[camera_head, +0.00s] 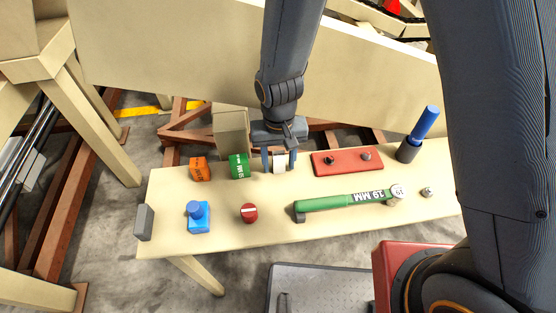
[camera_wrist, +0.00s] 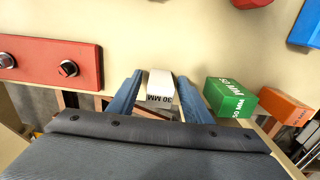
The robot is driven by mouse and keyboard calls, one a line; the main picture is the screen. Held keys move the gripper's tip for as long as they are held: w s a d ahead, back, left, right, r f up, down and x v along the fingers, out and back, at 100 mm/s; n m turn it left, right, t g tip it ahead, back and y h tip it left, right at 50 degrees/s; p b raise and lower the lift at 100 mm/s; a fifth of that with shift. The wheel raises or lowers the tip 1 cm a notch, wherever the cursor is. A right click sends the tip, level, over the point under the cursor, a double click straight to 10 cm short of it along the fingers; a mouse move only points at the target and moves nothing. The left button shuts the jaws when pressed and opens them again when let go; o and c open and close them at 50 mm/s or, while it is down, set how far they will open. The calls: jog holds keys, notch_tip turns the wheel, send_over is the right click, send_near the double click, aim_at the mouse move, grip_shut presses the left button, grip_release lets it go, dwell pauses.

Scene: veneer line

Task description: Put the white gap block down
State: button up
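The white gap block (camera_head: 279,162), marked 30 MM in the wrist view (camera_wrist: 160,86), is between the two blue fingers of my gripper (camera_head: 280,161). It appears to rest on the pale bench near its back edge, right of the green block. In the wrist view my gripper (camera_wrist: 160,92) has a finger on each side of the block, with a narrow gap showing beside it, so the fingers look open around it. The block's underside is hidden, so its contact with the bench is not clearly seen.
On the bench (camera_head: 170,235) stand a green block (camera_head: 239,166), an orange block (camera_head: 200,169), a red plate with knobs (camera_head: 347,162), a green 19 MM wrench (camera_head: 345,202), a red knob (camera_head: 249,213), a blue item (camera_head: 198,217) and a blue-handled tool (camera_head: 424,124).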

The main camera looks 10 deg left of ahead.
aim_at(279, 155)
notch_tip(279, 155, up, 12)
jog(key=shift+r+b, duration=0.2)
jog(key=shift+b, duration=0.85)
jog(key=s+d+r+m, duration=0.1)
jog(key=d, duration=1.1)
jog(key=s+d+r+m+t, duration=0.1)
jog(key=d, duration=1.1)
jog(key=shift+s+m, duration=0.3)
